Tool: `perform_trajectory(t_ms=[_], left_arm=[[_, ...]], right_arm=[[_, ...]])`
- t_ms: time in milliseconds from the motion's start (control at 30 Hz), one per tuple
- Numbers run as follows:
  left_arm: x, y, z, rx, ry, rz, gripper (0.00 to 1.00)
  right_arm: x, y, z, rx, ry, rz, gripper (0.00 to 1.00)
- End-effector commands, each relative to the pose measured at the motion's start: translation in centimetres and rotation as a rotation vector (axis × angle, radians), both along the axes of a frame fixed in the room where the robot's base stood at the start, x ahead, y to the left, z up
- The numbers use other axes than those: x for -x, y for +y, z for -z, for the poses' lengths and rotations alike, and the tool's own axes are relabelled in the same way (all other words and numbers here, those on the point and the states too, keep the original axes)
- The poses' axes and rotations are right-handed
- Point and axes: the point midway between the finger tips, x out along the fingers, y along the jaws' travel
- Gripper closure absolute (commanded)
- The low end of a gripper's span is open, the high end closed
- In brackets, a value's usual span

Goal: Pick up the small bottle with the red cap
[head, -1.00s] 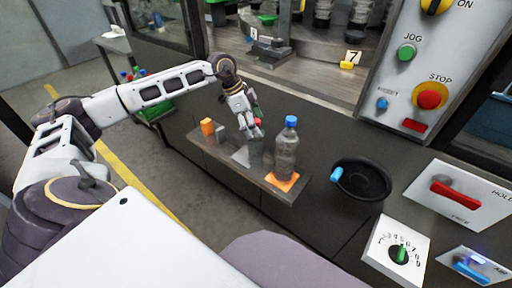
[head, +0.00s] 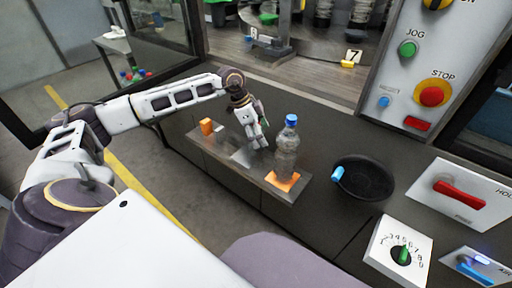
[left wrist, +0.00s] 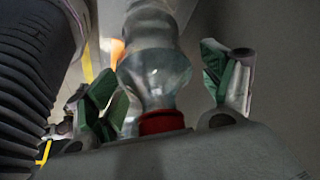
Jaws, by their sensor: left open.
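The small bottle (left wrist: 155,75) with the red cap (left wrist: 160,122) is clear plastic and shows in the left wrist view, with its cap close to the palm. My left gripper (left wrist: 170,95) is open, with one green-padded finger on each side of the bottle's neck; I cannot tell whether either touches it. In the head view my left gripper (head: 258,142) points down over the shelf (head: 210,150), left of a larger bottle, and hides most of the small bottle. My right gripper is not in view.
An orange block (head: 206,126) is at the shelf's left end. A black round bin (head: 364,179) and control panel (head: 420,65) are to the right.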

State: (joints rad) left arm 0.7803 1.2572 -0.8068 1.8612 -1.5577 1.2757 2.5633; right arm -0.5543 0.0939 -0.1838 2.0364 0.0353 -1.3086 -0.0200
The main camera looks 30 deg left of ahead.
Motion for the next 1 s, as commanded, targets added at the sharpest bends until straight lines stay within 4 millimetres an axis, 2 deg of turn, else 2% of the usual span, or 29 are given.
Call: perform_trajectory(t_ms=[400, 1000], left_arm=[[0.0, -0.01, -0.04, 0.0, 0.0, 0.0, 0.19], [0.0, 0.0, -0.04, 0.0, 0.0, 0.0, 0.96]], right_arm=[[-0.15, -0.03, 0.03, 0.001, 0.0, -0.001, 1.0], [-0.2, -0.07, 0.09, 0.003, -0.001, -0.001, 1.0]])
